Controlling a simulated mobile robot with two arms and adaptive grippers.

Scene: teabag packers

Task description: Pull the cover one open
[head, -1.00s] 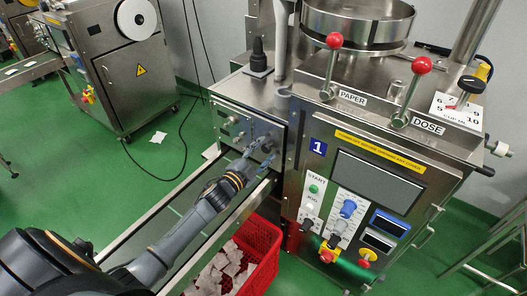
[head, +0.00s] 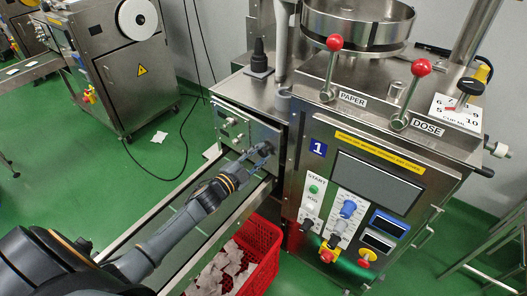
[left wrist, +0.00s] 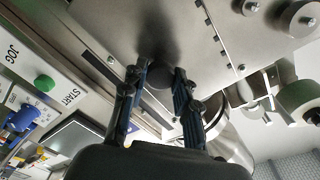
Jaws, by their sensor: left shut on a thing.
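The cover (head: 238,124) is a grey metal panel low on the left side of the steel machine marked 1. A dark gap shows along its right edge, so it stands slightly away from the machine. My left gripper (head: 265,150) is at the panel's lower right corner, shut on the dark round knob. In the left wrist view the knob (left wrist: 160,76) sits between the two fingers of my left gripper (left wrist: 161,84), against the metal cover (left wrist: 120,30). The fingers partly hide the knob in the head view. My right gripper is not in view.
A red crate (head: 273,236) of teabags stands below, close to my left arm. Metal rails (head: 150,215) run beneath the arm. The machine's control panel (head: 348,215) is to the right of the cover. Green floor (head: 90,190) is open at the left.

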